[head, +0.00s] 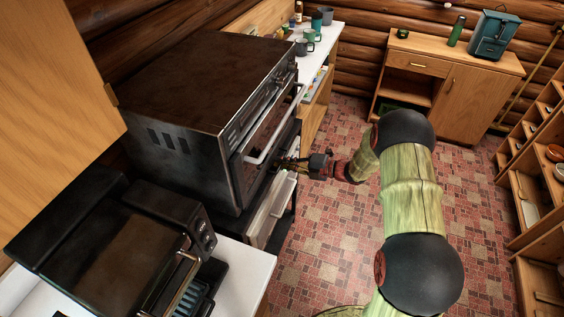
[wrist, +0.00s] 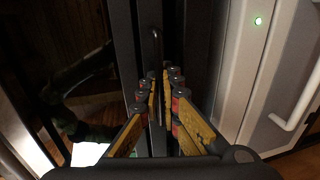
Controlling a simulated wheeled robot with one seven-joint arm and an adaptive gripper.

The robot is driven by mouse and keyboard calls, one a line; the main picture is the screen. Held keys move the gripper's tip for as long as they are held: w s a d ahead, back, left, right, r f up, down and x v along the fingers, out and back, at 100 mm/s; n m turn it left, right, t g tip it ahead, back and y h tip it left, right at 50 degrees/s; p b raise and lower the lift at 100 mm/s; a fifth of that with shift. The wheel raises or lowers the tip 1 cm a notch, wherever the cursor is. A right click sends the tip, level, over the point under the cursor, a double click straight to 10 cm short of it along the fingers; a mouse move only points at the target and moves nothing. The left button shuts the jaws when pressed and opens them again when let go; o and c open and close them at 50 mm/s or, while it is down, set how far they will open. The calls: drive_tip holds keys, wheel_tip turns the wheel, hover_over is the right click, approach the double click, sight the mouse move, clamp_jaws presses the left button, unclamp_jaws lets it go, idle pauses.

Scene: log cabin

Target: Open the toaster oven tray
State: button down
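A large dark oven-like appliance (head: 180,90) with a pale bar handle and knobs stands mid-left in the head view. I cannot tell whether this or the smaller black appliance is the toaster oven. My gripper (head: 283,162) is at the large one's front, low, under its door. In the wrist view, my gripper (wrist: 160,88) has its fingertips close together at a dark strip between a glass door (wrist: 75,65) and a pale panel (wrist: 250,60). A thin dark hooked bar (wrist: 157,45) shows at the fingertips. I cannot tell whether they grip it. No tray is clearly visible.
A smaller black appliance (head: 120,245) with a glass front stands at the lower left. A pale front (head: 272,212) with a handle lies below the large appliance. Mugs (head: 309,37) stand on the far counter. A wooden cabinet (head: 445,75) stands behind open tiled floor (head: 330,235). Shelves line the right.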

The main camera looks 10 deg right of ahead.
drive_tip(key=shift+d, duration=0.15)
drive_tip(key=f+p+v, duration=0.2)
drive_tip(key=p+v, duration=0.2)
drive_tip(key=v, duration=0.7)
drive_tip(key=f+p+v, duration=0.2)
drive_tip(key=p+v, duration=0.1)
drive_tip(key=v, duration=0.9)
drive_tip(key=shift+s+d+f+p, duration=0.25)
drive_tip(key=shift+d+f+p, duration=0.05)
drive_tip(key=shift+f+p, duration=0.1)
drive_tip(key=c, duration=2.3)
unclamp_jaws()
drive_tip(key=shift+r, duration=0.1)
drive_tip(key=v, duration=1.2)
